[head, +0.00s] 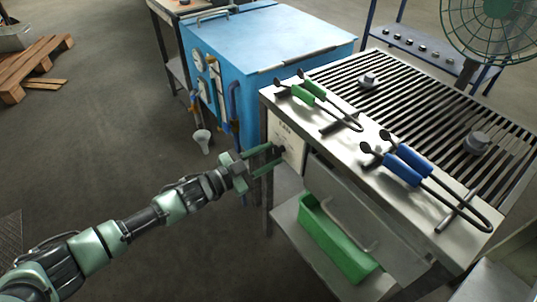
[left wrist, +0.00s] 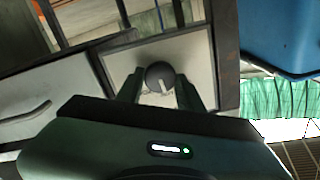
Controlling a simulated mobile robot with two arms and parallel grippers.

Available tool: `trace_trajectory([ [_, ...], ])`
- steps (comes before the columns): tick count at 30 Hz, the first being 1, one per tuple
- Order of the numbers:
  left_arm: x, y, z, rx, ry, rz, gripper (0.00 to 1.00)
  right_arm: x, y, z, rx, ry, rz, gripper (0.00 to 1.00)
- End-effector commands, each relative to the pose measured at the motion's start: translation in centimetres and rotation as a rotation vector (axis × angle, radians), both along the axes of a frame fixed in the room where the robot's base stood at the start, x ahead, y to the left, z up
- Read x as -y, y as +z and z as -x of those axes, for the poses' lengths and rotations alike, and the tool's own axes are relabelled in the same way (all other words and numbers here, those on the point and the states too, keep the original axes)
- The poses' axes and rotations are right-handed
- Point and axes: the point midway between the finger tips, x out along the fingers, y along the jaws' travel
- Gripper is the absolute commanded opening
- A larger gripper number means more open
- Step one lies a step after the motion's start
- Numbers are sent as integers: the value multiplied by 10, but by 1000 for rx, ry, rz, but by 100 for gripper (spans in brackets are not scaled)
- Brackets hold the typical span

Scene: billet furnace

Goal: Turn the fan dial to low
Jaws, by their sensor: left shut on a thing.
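The fan dial (left wrist: 160,76) is a dark round knob with a pale pointer line, on a light panel (left wrist: 118,66) in the left wrist view. In the head view the panel (head: 285,138), lettered "FAN", is on the end of the grill table, and the dial (head: 279,149) shows as a small dark knob. My left gripper (head: 275,158) reaches it from the left and is shut on the dial; its two green fingers (left wrist: 158,92) are on either side of the knob in the left wrist view. The dial's setting marks are hidden or too small to read. My right gripper is not in view.
Green-handled tongs (head: 302,90) and blue-handled tongs (head: 410,165) lie on the table's metal edge beside the grate (head: 420,100). A green bin (head: 325,235) sits on the lower shelf. A blue cabinet (head: 260,45) stands behind, a green fan (head: 495,25) at top right.

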Motion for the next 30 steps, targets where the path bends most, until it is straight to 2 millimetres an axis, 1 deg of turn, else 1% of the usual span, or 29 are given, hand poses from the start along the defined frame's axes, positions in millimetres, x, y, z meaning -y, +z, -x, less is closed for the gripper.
trace_trajectory([
  [9, 0, -1, 0, 73, 0, -54, 0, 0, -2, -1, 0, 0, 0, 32],
  [22, 0, -1, 0, 81, 0, -60, 0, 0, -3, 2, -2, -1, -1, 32],
  [23, 0, -1, 0, 80, 0, -60, 40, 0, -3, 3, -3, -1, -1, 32],
  [24, 0, -1, 0, 80, 0, -60, 51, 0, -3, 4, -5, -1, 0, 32],
  [25, 0, -1, 0, 80, 0, -60, 59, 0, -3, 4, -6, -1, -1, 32],
  [30, 0, -1, 0, 80, 0, -60, 59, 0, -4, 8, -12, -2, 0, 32],
])
